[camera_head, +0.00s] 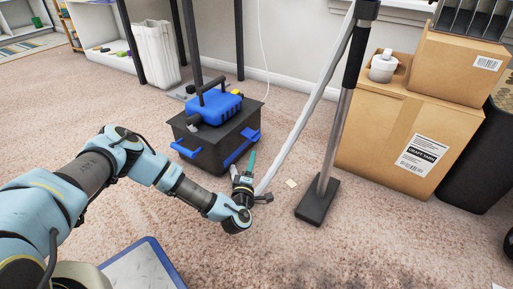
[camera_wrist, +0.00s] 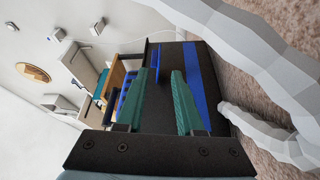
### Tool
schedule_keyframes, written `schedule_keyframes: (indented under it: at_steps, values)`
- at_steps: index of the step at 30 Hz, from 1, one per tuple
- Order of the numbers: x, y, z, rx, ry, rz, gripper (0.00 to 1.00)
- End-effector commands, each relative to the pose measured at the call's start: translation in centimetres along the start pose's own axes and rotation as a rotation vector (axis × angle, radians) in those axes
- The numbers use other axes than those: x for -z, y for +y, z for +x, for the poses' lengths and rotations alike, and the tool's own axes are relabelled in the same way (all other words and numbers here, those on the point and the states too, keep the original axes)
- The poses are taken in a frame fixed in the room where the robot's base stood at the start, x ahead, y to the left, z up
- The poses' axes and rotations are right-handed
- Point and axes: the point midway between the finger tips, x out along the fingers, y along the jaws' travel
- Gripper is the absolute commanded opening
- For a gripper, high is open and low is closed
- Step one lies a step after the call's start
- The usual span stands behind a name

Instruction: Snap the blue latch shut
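A dark box (camera_head: 206,158) stands on the carpet with blue latches on its sides. One blue latch (camera_head: 240,149) is on the face towards my gripper; another blue latch (camera_head: 187,150) is on the left side. I cannot tell whether either is up or down. My gripper (camera_head: 246,166) is just in front of the box, near its right-hand latch. In the wrist view my gripper (camera_wrist: 161,72) has two green fingers spread apart with nothing held between them. The dark box wall lies beyond them, with a blue strip (camera_wrist: 202,80) to the right of the fingers.
A blue case (camera_head: 215,106) sits on top of the box. A slanted grey pole (camera_head: 305,108) and an upright pole on a dark foot (camera_head: 317,200) stand right of my gripper. Cardboard boxes (camera_head: 405,135) are further right. The carpet in front is mostly clear.

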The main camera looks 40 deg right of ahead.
Motion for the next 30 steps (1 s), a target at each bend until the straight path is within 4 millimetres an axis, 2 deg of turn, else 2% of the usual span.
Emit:
schedule_keyframes:
  at_steps: [9,15,21,28,30]
  values:
    - [0.0,-0.4,5.9,-0.003,0.0,0.002,0.36]
    - [0.0,-0.2,8.6,-0.001,-0.002,0.003,0.36]
    - [0.0,0.0,9.6,0.002,-0.003,0.002,0.36]
    - [0.0,0.1,9.6,0.002,-0.003,0.002,0.36]
    - [0.0,0.1,9.6,0.002,-0.003,0.002,0.29]
